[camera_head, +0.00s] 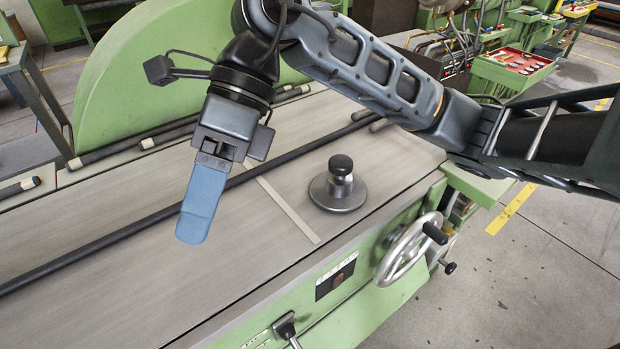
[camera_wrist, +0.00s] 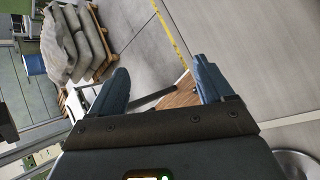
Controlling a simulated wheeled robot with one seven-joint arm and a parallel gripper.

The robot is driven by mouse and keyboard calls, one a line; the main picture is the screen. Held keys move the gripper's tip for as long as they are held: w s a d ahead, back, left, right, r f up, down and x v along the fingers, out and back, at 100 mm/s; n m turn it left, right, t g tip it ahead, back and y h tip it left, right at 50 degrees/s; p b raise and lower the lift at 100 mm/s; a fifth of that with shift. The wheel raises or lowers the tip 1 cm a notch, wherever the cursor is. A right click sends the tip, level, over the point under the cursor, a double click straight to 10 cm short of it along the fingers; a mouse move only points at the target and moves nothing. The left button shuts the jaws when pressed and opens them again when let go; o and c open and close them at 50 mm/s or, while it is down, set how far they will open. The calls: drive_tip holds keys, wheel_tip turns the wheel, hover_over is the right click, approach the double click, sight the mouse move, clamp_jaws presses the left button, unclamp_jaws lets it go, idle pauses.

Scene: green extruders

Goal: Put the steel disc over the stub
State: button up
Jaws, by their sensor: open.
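A steel disc (camera_head: 338,197), wide and round, lies flat on the grey machine table, with a narrower metal neck and a black knob (camera_head: 340,165) rising from its middle. In the wrist view, part of a round steel rim (camera_wrist: 296,165) shows at the bottom right corner. I cannot make out a separate stub; I cannot tell whether the neck is part of the disc. My gripper (camera_head: 197,230) is left of the disc, above the table and pointing down. In the wrist view its blue fingers (camera_wrist: 163,80) stand apart with nothing held between them.
The grey table (camera_head: 130,270) has a pale strip (camera_head: 283,206) left of the disc and a long dark rod (camera_head: 110,245) behind. A handwheel (camera_head: 405,252) sits on the green front at the right. A red tray (camera_head: 515,62) stands at back right.

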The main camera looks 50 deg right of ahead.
drive_tip(key=d+f+m+h, duration=0.1)
drive_tip(key=d+f+h, duration=0.3)
drive_tip(key=d, duration=0.7)
drive_tip(key=m+h, duration=0.2)
drive_tip(key=h, duration=0.3)
hover_over(340, 160)
drive_tip(key=w+a, duration=0.1)
drive_tip(key=shift+w+a+r, duration=0.1)
drive_tip(key=shift+a, duration=0.1)
drive_tip(key=shift+d+f, duration=0.25)
drive_tip(key=shift+s+d+f+p, duration=0.2)
drive_tip(key=shift+f+p, duration=0.15)
drive_tip(key=shift+f, duration=0.85)
drive_tip(key=shift+s+d+f+p, duration=0.15)
drive_tip(key=shift+s+f+p, duration=0.2)
drive_tip(key=shift+f, duration=0.8)
drive_tip(key=shift+s+d+f+p, duration=0.15)
drive_tip(key=shift+f+p, duration=0.25)
drive_tip(key=shift+f, duration=0.8)
clamp_jaws()
drive_tip(key=shift+r, duration=0.1)
